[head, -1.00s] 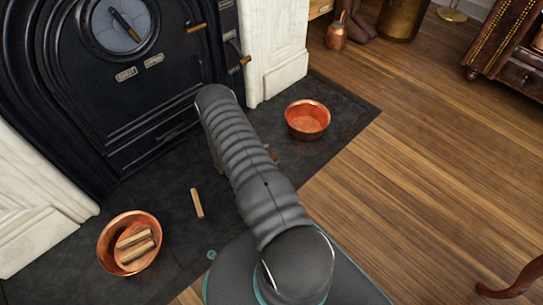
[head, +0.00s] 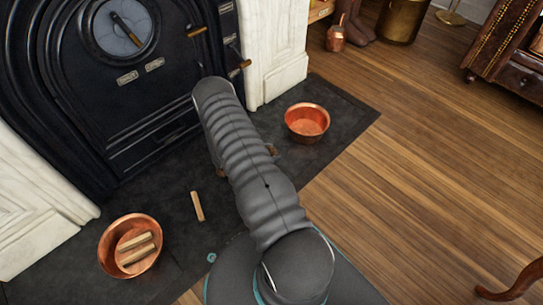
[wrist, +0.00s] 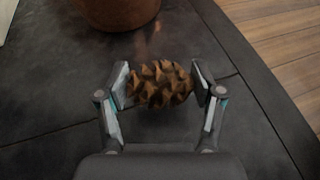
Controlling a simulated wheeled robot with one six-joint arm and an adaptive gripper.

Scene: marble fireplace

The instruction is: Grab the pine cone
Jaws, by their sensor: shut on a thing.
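A brown pine cone (wrist: 160,85) with pointed scales lies sideways between the two finger pads of my gripper (wrist: 162,86) in the wrist view. The pads press on its left and right ends, so my gripper is shut on it. The dark hearth slab shows below and around the cone; how high the cone is above it is hard to tell. In the head view my own arm hides most of the gripper, and a small brown bit (head: 271,149) that may be the cone shows at the arm's right edge.
A copper bowl (head: 307,121) stands on the dark hearth slab (head: 345,100) right of my arm. Another copper bowl (head: 110,262) at lower left holds wood sticks. A loose stick (head: 197,206) lies between. The black stove (head: 90,110) stands behind.

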